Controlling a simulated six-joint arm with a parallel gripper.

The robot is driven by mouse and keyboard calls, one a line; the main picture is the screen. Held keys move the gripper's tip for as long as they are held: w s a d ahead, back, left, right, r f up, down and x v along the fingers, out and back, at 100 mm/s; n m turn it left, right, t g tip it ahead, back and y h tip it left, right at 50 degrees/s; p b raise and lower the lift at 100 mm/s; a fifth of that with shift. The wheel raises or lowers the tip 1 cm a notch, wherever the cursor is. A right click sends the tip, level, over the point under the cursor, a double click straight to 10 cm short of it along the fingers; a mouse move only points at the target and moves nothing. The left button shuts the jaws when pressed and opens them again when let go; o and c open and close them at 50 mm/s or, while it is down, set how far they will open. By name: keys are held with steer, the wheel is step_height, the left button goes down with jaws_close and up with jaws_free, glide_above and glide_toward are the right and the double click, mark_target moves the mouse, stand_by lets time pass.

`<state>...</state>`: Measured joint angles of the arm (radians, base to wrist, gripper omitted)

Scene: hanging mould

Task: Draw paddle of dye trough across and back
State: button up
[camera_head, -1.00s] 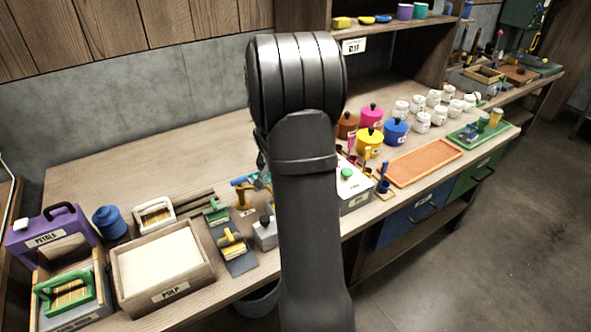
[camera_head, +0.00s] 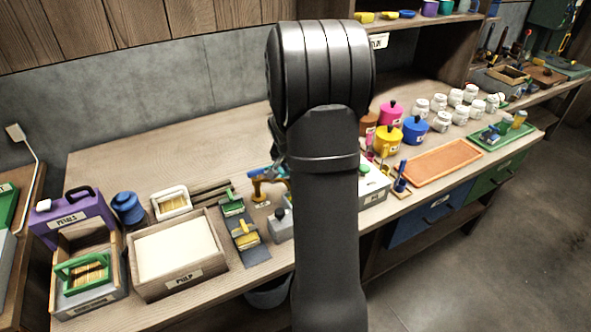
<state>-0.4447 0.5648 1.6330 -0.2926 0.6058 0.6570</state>
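I cannot clearly pick out the dye trough or its paddle. A shallow orange tray (camera_head: 437,163) lies on the bench right of my arm. A blue upright handle (camera_head: 402,177) stands at its near left corner; I cannot tell whether it is the paddle. Lidded pots in pink (camera_head: 391,114), yellow (camera_head: 388,141) and blue (camera_head: 415,131) stand behind the tray. My dark arm rises through the middle of the view and covers part of the bench. My gripper is hidden behind it.
A wooden pulp vat (camera_head: 214,267), a purple petals box (camera_head: 71,216) and a green-handled frame (camera_head: 83,272) crowd the bench's left. White jars (camera_head: 441,122) and a green tray (camera_head: 503,133) stand at right. The back left bench is bare. A shelf (camera_head: 405,22) overhangs the back.

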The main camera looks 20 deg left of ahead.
steer(key=v, duration=1.5)
steer(key=shift+s+r, duration=0.25)
steer(key=shift+r, duration=0.05)
steer(key=w+d+m+g+y, duration=0.4)
steer(key=w+d+m, duration=0.4)
steer(key=m, duration=1)
steer(key=x, duration=1.1)
steer(key=s+a+x, duration=0.1)
steer(key=x, duration=0.5)
steer(key=shift+a, duration=0.1)
steer(key=shift+w, duration=0.1)
jaws_close()
